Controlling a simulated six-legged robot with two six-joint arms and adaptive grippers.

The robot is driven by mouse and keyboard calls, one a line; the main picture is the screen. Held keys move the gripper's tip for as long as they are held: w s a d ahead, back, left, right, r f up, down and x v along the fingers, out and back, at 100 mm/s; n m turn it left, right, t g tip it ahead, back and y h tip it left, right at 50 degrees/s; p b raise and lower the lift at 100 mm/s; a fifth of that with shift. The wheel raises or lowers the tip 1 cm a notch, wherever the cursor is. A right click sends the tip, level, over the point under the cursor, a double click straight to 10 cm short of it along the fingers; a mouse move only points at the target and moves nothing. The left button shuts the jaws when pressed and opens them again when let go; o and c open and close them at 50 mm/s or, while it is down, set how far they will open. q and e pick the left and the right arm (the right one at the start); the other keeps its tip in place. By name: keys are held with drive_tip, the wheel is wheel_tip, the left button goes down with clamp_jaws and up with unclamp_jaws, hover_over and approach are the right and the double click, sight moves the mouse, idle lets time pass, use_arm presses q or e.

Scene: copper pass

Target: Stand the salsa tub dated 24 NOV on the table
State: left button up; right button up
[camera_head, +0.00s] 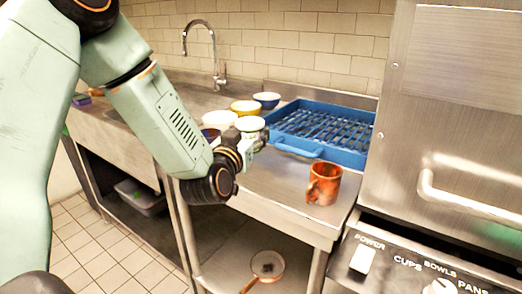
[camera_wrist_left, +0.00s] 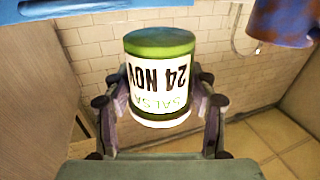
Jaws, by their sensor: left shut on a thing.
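The salsa tub (camera_wrist_left: 160,75) is white with green bands, and its label reads SALSA 24 NOV upside down in the left wrist view. My left gripper (camera_wrist_left: 162,110) is shut on it, with a finger on each side. In the head view the tub (camera_head: 250,124) shows above my left gripper (camera_head: 255,143), beside the blue rack's left corner. It appears over the steel table (camera_head: 262,183); I cannot tell its height or whether it touches anything. My right gripper is not in view.
A blue rack (camera_head: 296,151) covers the table's back right. A copper mug (camera_head: 323,184) stands near the front right. A steel machine (camera_head: 440,120) borders the right side.

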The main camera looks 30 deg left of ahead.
use_arm(q)
drive_tip(key=f, duration=0.3)
drive_tip(key=shift+w+a+b, duration=0.25)
drive_tip(key=shift+b, duration=0.05)
drive_tip(key=f, duration=0.1)
drive_tip(key=f+b, duration=0.1)
drive_tip(key=shift+s+d+f, duration=0.2)
drive_tip(key=shift+s+f, duration=0.1)
drive_tip(key=shift+f, duration=0.2)
drive_tip(key=shift+w+a+f, duration=0.15)
drive_tip(key=shift+w, duration=0.15)
drive_tip(key=o, duration=1)
drive_tip(key=shift+s, duration=0.15)
drive_tip(key=o, duration=0.3)
drive_tip(key=shift+s, duration=0.1)
drive_tip(key=shift+o, duration=0.3)
drive_tip(key=shift+w, duration=0.2)
